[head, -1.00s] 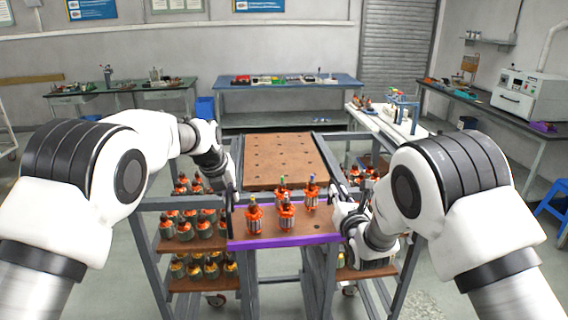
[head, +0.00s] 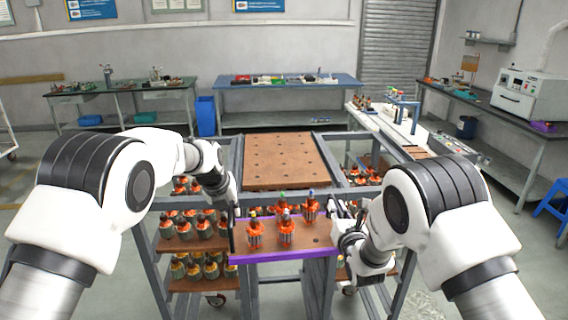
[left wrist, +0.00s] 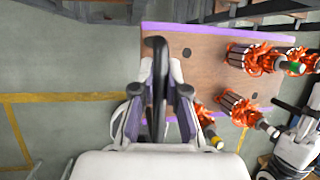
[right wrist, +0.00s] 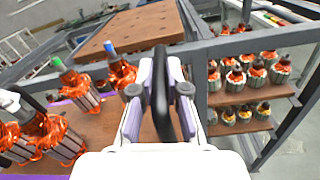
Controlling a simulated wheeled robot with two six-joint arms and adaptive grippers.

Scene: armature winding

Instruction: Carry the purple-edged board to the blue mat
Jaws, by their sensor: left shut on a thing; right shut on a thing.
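The purple-edged board (head: 300,252) is a brown wooden board carrying several orange-wound armatures (head: 286,232). It is held level in front of the rack in the head view. My left gripper (head: 234,222) is shut at its left side, on a dark upright handle (left wrist: 157,88). My right gripper (head: 338,225) is shut at its right side, on another dark handle (right wrist: 161,92). The board also shows in the left wrist view (left wrist: 200,50), with its purple edges. I cannot make out a blue mat for certain; a blue-topped table (head: 290,83) stands at the back wall.
A metal rack (head: 145,250) with shelves of armatures stands around and below the board, with an empty holed brown board (head: 284,160) on top. Work tables line the back and right. A blue stool (head: 553,205) is at far right. Open floor shows left of the rack.

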